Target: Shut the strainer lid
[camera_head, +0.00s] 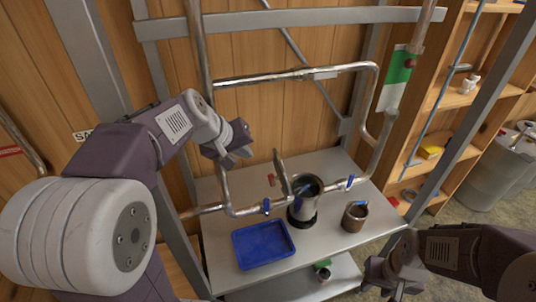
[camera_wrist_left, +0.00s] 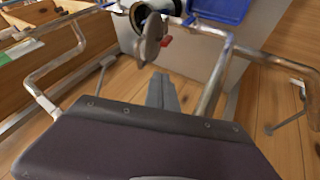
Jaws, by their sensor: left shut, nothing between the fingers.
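The strainer (camera_head: 303,207) is a dark metal cup on the steel bench, joined to the pipework, with its mouth uncovered. Its lid (camera_head: 281,173) stands up, tilted open, on the left side of the mouth. In the left wrist view the lid (camera_wrist_left: 150,40) hangs beside the open strainer mouth (camera_wrist_left: 150,10). My left gripper (camera_head: 238,157) is shut and empty, above and to the left of the lid, apart from it. Its fingers (camera_wrist_left: 163,93) point toward the lid in the wrist view. My right gripper (camera_head: 383,283) is low at the right; its opening is unclear.
A blue tray (camera_head: 264,244) lies on the bench (camera_head: 335,240) left of the strainer. A brown cup (camera_head: 355,217) stands to its right. Steel pipes with blue-handled valves (camera_head: 349,183) run beside and behind it. Shelves (camera_head: 452,100) stand at the right.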

